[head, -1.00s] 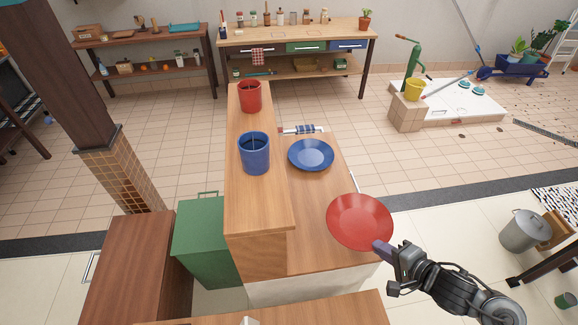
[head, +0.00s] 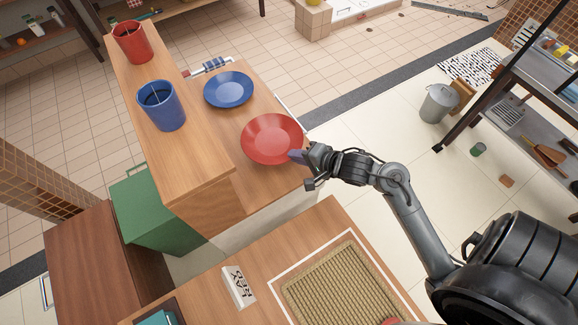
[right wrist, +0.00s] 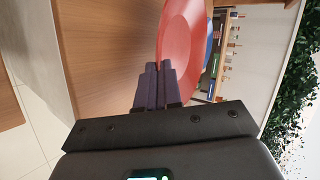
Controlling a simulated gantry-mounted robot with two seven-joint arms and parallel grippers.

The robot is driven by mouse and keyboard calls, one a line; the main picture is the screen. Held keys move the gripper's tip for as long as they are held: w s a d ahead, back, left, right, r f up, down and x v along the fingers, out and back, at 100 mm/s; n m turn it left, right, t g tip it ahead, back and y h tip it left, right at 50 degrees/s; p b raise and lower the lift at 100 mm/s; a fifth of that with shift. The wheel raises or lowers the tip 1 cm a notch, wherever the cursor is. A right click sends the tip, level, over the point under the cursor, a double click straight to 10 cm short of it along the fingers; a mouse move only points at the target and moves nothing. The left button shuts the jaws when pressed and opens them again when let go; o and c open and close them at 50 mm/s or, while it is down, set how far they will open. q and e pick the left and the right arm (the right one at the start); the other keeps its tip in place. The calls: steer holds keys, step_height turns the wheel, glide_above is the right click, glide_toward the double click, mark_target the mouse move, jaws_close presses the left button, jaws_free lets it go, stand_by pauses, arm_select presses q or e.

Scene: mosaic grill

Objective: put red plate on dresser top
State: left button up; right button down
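The red plate (head: 262,142) is over the lower wooden top (head: 262,188), just in front of the blue plate (head: 228,89). My right gripper (head: 300,157) is at its right rim. In the right wrist view the two fingers (right wrist: 158,72) are close together with the rim of the red plate (right wrist: 182,38) at their tips. I cannot tell whether the plate's underside touches the wood. My left gripper is not in view.
A raised wooden ledge (head: 190,150) left of the plates bears a blue canister (head: 162,107) and a red canister (head: 132,43). A nearer wooden table (head: 215,272) holds a woven mat (head: 340,285). A green bin (head: 150,215) stands left.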

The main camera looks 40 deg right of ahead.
mark_target(290, 170)
steer(key=shift+w+a+f+b, duration=0.2)
steer(key=shift+w+a+f, duration=0.15)
steer(key=shift+w, duration=0.15)
steer(key=shift+w+a+f+b, duration=0.15)
steer(key=shift+w+a+f, duration=0.2)
steer(key=shift+w, duration=0.1)
steer(key=shift+f+b, duration=1)
steer(key=shift+f, duration=1.05)
steer(key=shift+r, duration=0.1)
steer(key=c, duration=1.3)
jaws_free()
